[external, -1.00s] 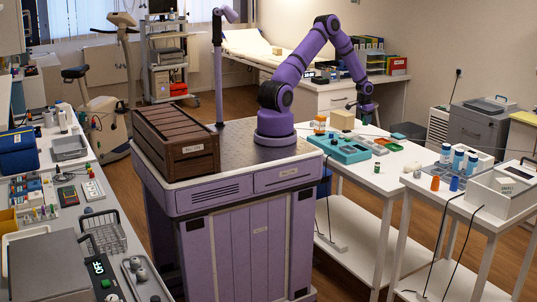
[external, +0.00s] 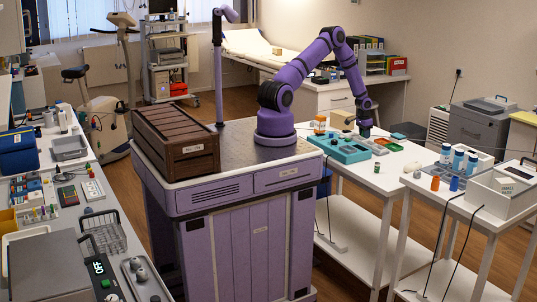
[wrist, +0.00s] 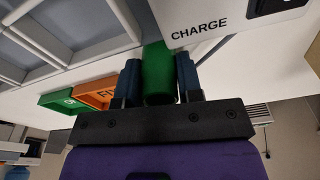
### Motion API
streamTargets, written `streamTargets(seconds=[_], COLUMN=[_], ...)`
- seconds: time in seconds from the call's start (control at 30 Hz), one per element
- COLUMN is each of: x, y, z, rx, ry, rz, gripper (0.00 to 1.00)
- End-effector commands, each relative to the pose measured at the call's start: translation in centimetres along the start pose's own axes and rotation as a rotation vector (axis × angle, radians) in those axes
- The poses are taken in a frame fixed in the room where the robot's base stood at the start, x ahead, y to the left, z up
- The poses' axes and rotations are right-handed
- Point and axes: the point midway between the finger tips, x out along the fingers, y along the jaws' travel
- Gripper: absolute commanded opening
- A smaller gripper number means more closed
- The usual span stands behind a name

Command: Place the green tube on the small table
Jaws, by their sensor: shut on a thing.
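My gripper (external: 366,130) is low over the white table (external: 400,168) to the right of my base, just behind the teal tray and the small coloured bins. In the wrist view my gripper (wrist: 158,80) is shut on the green tube (wrist: 157,62), which sits between its two dark blue fingers. The tube's far end reaches up in the picture beside a white box marked CHARGE. I cannot tell whether the tube touches anything below. The tube cannot be made out in the external view. Another white table (external: 455,203) stands at the right; I cannot tell which is the small table.
The teal tray (external: 345,152) and small coloured bins (external: 378,149) lie close to my gripper. The near table's front right part is mostly clear.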

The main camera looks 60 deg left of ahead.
Motion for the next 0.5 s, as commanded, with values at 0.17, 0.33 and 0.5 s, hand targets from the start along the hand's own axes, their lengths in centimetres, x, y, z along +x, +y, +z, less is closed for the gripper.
streamTargets(seconds=[0.17,0.33,0.5], x=[0.18,0.17,-0.52], y=[0.0,0.01,-0.01], z=[0.03,0.03,-0.07], rx=[0.0,0.0,0.0], ry=[0.0,0.0,0.002], rz=[0.0,0.0,0.0], gripper=[0.44,0.44,0.44])
